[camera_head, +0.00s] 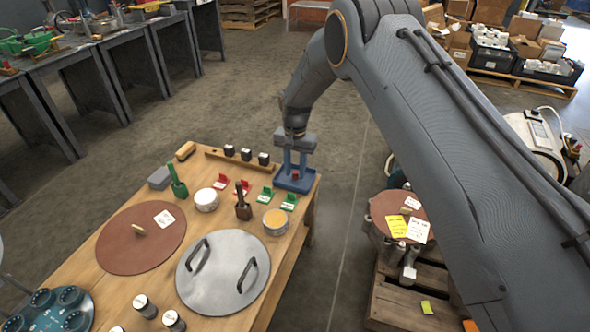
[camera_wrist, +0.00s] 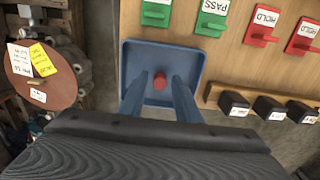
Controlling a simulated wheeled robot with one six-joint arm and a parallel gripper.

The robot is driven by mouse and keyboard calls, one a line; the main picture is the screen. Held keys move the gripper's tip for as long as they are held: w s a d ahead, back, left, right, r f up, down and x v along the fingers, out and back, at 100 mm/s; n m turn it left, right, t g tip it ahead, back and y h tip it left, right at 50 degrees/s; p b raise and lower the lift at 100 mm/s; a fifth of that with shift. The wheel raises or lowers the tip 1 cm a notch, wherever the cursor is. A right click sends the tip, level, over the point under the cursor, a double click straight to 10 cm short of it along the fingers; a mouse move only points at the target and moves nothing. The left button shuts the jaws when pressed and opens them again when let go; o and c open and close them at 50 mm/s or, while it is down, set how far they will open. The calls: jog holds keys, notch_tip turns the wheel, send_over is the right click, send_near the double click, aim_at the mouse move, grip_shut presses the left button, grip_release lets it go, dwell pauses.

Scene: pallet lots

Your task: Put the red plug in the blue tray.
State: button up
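The red plug (camera_head: 295,174) is in the blue tray (camera_head: 308,184), which lies at the table's far right corner. In the wrist view the plug (camera_wrist: 160,80) appears upright near the middle of the tray (camera_wrist: 193,54). My gripper (camera_head: 295,165) points down over the tray, its two blue fingers on either side of the plug. In the wrist view the gripper (camera_wrist: 159,83) is open, with a gap between each finger and the plug. Whether the fingertips touch the tray floor cannot be told.
Red tags (camera_head: 243,187) and green tags (camera_head: 289,202) stand near the tray. A wooden bar with black blocks (camera_head: 246,154) lies left of it. A silver lid (camera_head: 222,272), a brown disc (camera_head: 140,237) and stamps crowd the table. A drum with a brown lid (camera_head: 385,215) stands right.

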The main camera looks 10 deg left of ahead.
aim_at(296, 172)
notch_tip(296, 172, up, 12)
jog(key=p, duration=0.1)
jog(key=shift+r, duration=0.15)
dwell(0.6)
jog(key=s+d+r+n, duration=0.2)
jog(key=s+d+r, duration=1.3)
jog(key=r, duration=0.2)
jog(key=s+d+n, duration=0.1)
jog(key=s+d, duration=0.3)
jog(key=s, duration=0.3)
jog(key=s+d+r, duration=0.1)
jog(key=s+d, duration=0.3)
jog(key=s, duration=0.4)
jog(key=s+d+n, duration=0.1)
jog(key=s+d, duration=0.3)
jog(key=s, duration=0.4)
jog(key=shift+r+n+y, duration=0.15)
jog(key=shift+n+y, duration=0.15)
jog(key=shift+w, duration=0.1)
